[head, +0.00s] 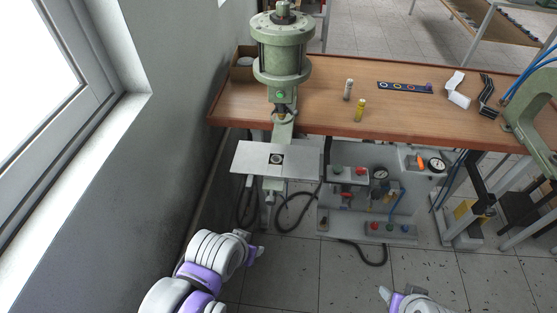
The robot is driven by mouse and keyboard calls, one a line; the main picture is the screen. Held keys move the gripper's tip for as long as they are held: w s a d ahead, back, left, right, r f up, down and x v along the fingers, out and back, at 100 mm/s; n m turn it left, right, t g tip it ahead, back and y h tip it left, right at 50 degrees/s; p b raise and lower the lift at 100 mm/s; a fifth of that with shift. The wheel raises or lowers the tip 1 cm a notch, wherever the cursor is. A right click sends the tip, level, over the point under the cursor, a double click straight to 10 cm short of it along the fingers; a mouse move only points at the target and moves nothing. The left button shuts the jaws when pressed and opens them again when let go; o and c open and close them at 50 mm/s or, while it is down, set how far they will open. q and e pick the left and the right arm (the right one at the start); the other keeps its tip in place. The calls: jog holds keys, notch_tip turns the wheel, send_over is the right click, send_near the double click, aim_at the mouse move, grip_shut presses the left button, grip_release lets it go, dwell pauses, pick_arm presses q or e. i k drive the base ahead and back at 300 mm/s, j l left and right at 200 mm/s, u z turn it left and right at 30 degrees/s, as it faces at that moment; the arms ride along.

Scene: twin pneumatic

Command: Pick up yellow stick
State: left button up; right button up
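The yellow stick (360,110) is a short yellow cylinder standing upright on the wooden table, near its front edge and right of the green press. My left gripper (258,252) is low in front of the table, below and left of the stick, far from it. My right gripper (385,293) shows only in part at the bottom of the view, also below the table and well away from the stick. Both are small and seen at an angle, so I cannot tell whether their fingers are open or shut.
A dark strip with coloured rings (404,87) and a white bracket (456,90) lie right. A control panel (352,195) is below.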

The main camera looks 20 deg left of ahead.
aim_at(360, 111)
jog(key=i+l+z, duration=0.5)
jog(key=i, duration=0.35)
jog(key=i+l+u, duration=0.45)
jog(key=i, duration=0.25)
jog(key=j, duration=0.1)
